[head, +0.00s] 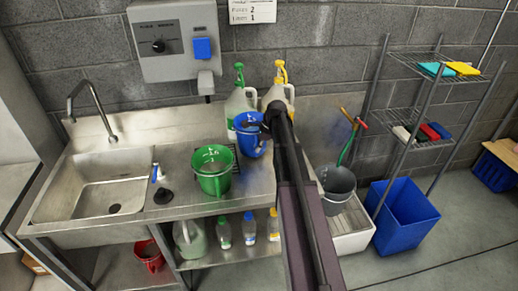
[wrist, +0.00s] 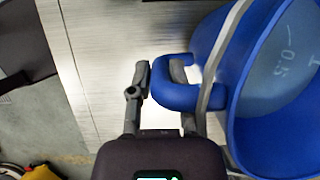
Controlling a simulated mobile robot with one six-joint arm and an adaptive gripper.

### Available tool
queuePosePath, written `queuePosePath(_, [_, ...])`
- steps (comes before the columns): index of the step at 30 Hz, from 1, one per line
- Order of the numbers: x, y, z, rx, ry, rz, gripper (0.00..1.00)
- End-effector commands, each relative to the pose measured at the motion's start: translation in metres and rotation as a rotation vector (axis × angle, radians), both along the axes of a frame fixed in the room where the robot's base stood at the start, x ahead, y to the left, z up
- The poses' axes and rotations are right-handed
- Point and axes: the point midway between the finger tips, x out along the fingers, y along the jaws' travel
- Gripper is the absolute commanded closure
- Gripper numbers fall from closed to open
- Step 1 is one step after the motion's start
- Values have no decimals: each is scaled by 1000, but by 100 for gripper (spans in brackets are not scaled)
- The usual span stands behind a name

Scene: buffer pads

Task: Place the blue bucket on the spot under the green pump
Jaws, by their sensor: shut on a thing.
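The blue bucket (head: 247,138) has white scale marks and a side handle. In the head view it is in front of the green pump (head: 239,76), whose pale bottle it partly covers. My gripper (head: 266,130) is at its right side. In the wrist view my gripper (wrist: 161,82) is shut on the handle of the blue bucket (wrist: 285,100), with the bucket's open top to the right. I cannot tell whether its base touches the counter. A dark grate (head: 235,154) shows under and behind the green bucket; the blue bucket hides part of the area below the pump.
The green bucket (head: 213,172) stands close at the left front of the blue one. A yellow pump bottle (head: 281,82) is just behind my arm. The sink (head: 100,190) is left. A grey bucket (head: 337,186) and blue bin (head: 402,218) are right.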

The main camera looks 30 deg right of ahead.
Motion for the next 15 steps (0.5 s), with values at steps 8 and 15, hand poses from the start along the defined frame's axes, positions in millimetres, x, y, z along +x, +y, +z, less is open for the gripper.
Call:
queuePosePath(8, [-1,1,-25,1,-2,1,100])
queuePosePath(15, [-1,1,-32,0,-2,2,100])
